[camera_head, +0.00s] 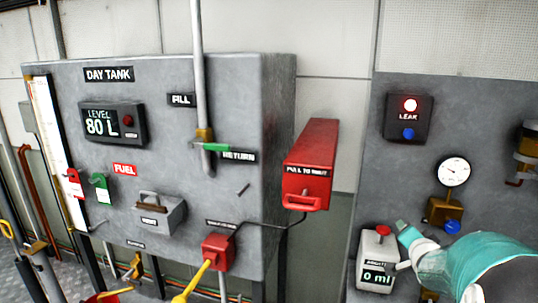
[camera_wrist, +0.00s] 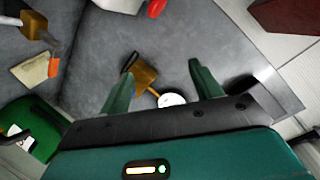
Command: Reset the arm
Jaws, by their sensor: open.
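My gripper (camera_wrist: 161,85) shows in the wrist view with its two green fingers spread wide apart and nothing held between them. Beyond the fingers are a brass fitting (camera_wrist: 145,74) and a white round gauge (camera_wrist: 171,100) on a grey panel; I cannot tell the distance to them. In the head view my teal arm comes in from the lower right, and my gripper (camera_head: 408,243) is at its left end, beside the white box reading 0 ml (camera_head: 377,262). Part of the gripper is hidden there by the arm, and I cannot tell whether it touches the box.
The day tank (camera_head: 215,100) stands at left, its display (camera_head: 112,122) reading 80 L. A red pull box (camera_head: 312,165) juts out beside it.

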